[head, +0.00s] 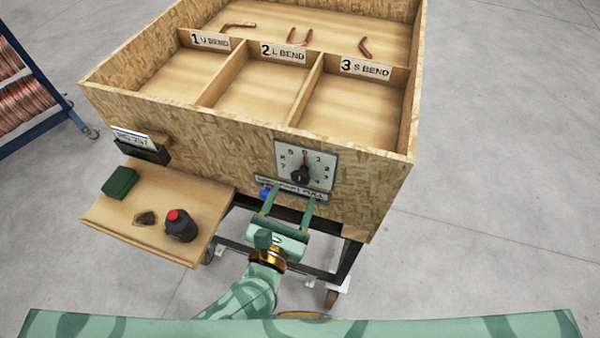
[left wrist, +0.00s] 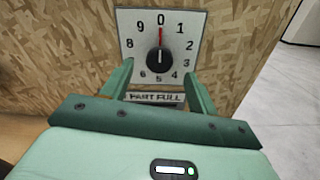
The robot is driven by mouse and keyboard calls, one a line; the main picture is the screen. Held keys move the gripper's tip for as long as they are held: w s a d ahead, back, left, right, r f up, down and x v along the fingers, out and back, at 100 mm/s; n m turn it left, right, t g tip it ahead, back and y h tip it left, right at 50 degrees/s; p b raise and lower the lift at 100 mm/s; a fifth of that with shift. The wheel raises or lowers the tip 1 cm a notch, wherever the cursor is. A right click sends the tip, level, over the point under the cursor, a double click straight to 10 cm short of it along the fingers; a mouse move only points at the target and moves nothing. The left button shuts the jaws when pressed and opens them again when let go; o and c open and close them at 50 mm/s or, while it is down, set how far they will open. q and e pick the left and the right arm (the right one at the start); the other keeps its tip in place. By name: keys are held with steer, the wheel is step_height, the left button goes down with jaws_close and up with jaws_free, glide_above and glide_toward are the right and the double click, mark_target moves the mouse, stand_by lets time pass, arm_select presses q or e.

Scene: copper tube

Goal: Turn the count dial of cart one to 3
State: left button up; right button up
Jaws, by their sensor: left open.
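The count dial (head: 301,174) is a black knob on a white number plate (head: 322,160) on the front of the wooden cart (head: 230,142). In the left wrist view the dial (left wrist: 159,61) has its red pointer at 0, and the 3 stands at the lower right of the plate. My left gripper (head: 290,193) is open and empty, its two fingers reaching toward the plate from below. In the left wrist view the fingers stand on either side below the knob and do not hold it. My right gripper is not in view.
A "PART FULL" label strip (left wrist: 155,97) sits under the dial, with a blue knob (head: 265,192) beside it. Copper bends lie in the cart's back tray. A rack of copper coils (head: 25,90) stands left.

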mark_target(300, 180)
arm_select(q)
steer(key=x, duration=0.6)
steer(key=shift+w, duration=0.1)
steer(key=c, duration=1)
